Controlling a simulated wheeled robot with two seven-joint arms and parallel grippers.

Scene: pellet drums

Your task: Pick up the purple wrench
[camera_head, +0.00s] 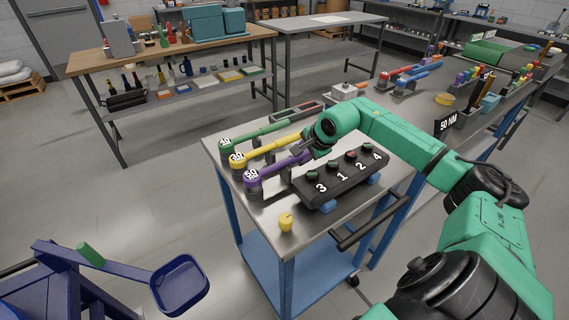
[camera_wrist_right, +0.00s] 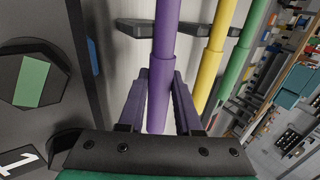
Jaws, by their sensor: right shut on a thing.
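The purple wrench (camera_head: 275,171) lies at the front of a row of three wrenches on the steel cart top, its round head marked 50 to the left. My right gripper (camera_head: 308,149) reaches in from the right and is shut on its handle end. In the right wrist view, the purple handle (camera_wrist_right: 166,60) runs between the two fingers of my right gripper (camera_wrist_right: 160,100). I cannot tell whether the wrench is clear of its dark supports. My left gripper is not in view.
A yellow wrench (camera_head: 266,150) and a green wrench (camera_head: 258,132) lie just behind. A black block with numbered bolts (camera_head: 335,186) stands close in front. A yellow knob-like piece (camera_head: 286,222) sits near the cart's front corner. A blue tray (camera_head: 181,285) is at lower left.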

